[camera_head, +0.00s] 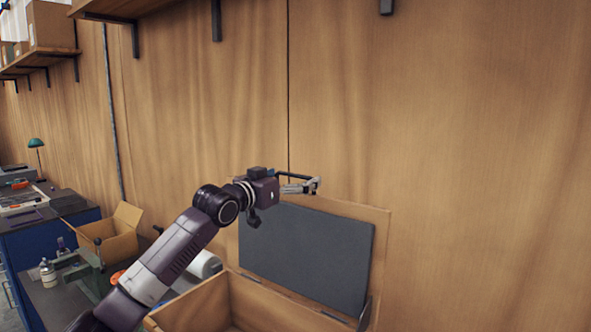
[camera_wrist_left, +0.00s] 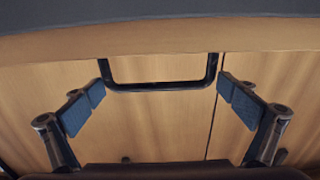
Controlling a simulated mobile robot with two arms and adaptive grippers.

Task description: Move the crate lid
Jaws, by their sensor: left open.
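The crate lid (camera_head: 306,252) stands raised and open at the back of the wooden crate (camera_head: 258,303), a dark grey panel on its inner face inside a wooden rim. In the left wrist view the lid's edge (camera_wrist_left: 160,43) runs across the top, with a black U-shaped handle (camera_wrist_left: 160,87) projecting from it. My left gripper (camera_head: 304,186) is at the lid's upper edge. Its fingers (camera_wrist_left: 162,100) are open, one on each side of the handle, with gaps visible; they are not closed on it. My right gripper is not in view.
A wood-panelled wall (camera_head: 450,150) rises behind the lid. An open cardboard box (camera_head: 108,245), a white roll (camera_head: 205,265) and a bottle (camera_head: 48,272) stand left of the crate. A shelf (camera_head: 40,60) hangs at upper left. Space right of the lid looks clear.

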